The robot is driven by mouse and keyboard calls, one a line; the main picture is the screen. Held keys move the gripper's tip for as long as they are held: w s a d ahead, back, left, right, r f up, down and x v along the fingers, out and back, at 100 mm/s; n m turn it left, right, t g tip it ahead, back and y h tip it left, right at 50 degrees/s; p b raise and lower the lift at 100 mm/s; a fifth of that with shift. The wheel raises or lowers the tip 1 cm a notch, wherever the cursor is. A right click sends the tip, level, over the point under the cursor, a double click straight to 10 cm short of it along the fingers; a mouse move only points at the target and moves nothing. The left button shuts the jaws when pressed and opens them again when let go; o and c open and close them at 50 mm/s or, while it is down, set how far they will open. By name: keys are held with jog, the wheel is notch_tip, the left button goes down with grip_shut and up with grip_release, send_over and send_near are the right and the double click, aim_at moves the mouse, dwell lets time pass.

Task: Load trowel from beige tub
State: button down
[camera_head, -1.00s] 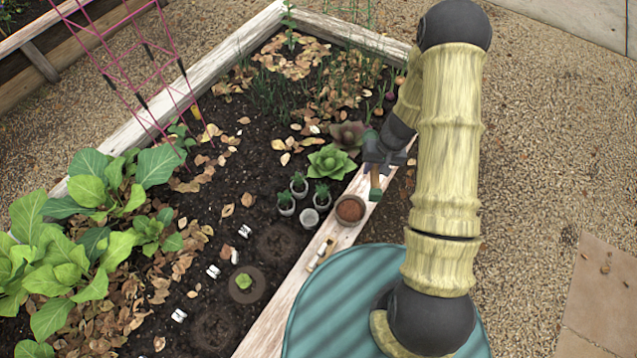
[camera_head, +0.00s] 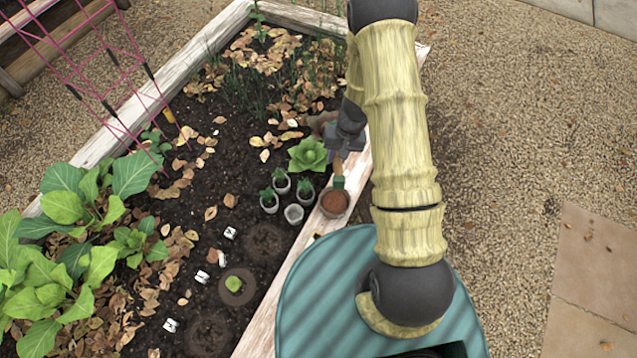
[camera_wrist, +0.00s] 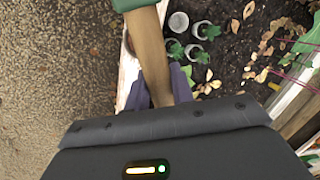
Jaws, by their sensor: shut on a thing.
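My gripper (camera_head: 346,148) is shut on the trowel's wooden handle (camera_head: 338,163), above the bed's right-hand edge. The trowel's green part (camera_head: 339,182) points down at the far rim of a small tub (camera_head: 326,212) filled with reddish-brown material. I cannot tell whether the trowel's tip touches the filling. In the wrist view the handle (camera_wrist: 150,50) runs up from between my purple-grey fingers (camera_wrist: 160,92) to the green part (camera_wrist: 104,5) at the top edge.
Small potted seedlings (camera_head: 280,182) and a grey empty-looking cup (camera_head: 294,213) stand left of the tub. A green rosette plant (camera_head: 308,154) grows close to my gripper. The white wooden bed edge (camera_head: 262,325) runs alongside. Gravel (camera_head: 510,150) lies open at right.

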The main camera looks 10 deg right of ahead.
jog(key=s+a+f+m+y+b, duration=0.2)
jog(key=a+f+m+y+b, duration=0.4)
jog(key=f+m, duration=0.4)
jog(key=shift+s+m+b, duration=0.3)
jog(key=shift+m+b, duration=0.35)
jog(key=shift+m, duration=0.45)
notch_tip(320, 180, down, 10)
jog(key=b, duration=0.7)
jog(key=shift+s+a+r, duration=0.1)
jog(key=shift+r, duration=0.05)
jog(key=shift+f+b, duration=0.75)
jog(key=shift+f, duration=0.15)
jog(key=shift+r, duration=0.1)
